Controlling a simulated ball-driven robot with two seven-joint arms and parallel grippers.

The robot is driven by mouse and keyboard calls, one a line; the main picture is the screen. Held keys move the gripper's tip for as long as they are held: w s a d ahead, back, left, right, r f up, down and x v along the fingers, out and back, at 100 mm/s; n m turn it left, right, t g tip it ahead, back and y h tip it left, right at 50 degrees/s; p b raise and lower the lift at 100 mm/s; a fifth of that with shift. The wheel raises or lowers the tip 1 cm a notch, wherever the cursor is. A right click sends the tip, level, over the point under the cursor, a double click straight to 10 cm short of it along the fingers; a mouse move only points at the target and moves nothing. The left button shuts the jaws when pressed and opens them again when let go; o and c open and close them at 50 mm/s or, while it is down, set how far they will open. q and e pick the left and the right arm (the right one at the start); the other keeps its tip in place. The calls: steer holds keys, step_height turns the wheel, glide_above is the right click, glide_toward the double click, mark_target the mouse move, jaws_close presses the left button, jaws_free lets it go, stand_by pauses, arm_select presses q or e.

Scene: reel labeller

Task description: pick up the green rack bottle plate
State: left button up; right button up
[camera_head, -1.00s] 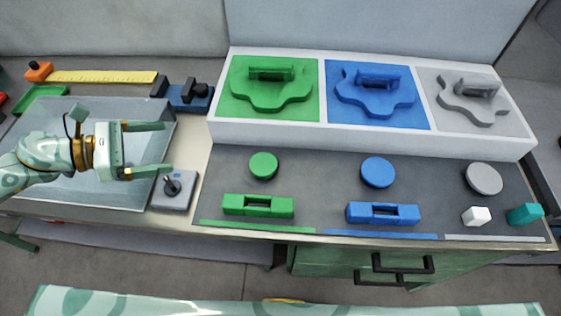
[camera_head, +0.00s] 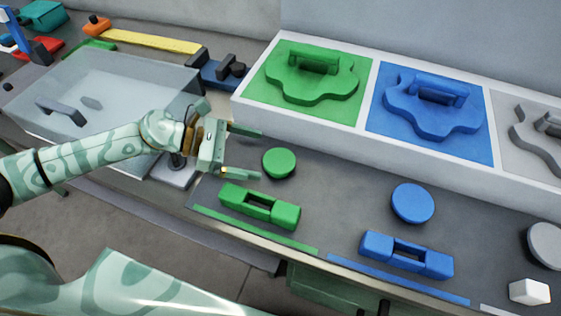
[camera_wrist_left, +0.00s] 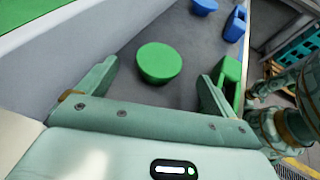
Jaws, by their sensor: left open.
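A green wavy-edged plate with a raised handle (camera_head: 312,78) lies in the green section of the white rack (camera_head: 300,124) in the head view. A green round disc (camera_head: 279,163) and a green slotted block (camera_head: 259,206) sit on the dark mat in front of it. My left gripper (camera_head: 258,154) is open and empty, with its fingers toward the disc, in front of the rack and left of the plate. In the left wrist view, the disc (camera_wrist_left: 159,62) lies beyond and between the open fingers. My right gripper is not in view.
A blue wavy plate (camera_head: 432,104) and a grey one (camera_head: 545,140) lie in the rack's other sections.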

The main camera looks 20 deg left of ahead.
mark_target(277, 160)
arm_select(q)
steer(key=x, duration=0.7)
steer(key=shift+d+f, duration=0.2)
steer(key=shift+f, duration=0.1)
steer(key=shift+c, duration=0.2)
steer(key=c, duration=1)
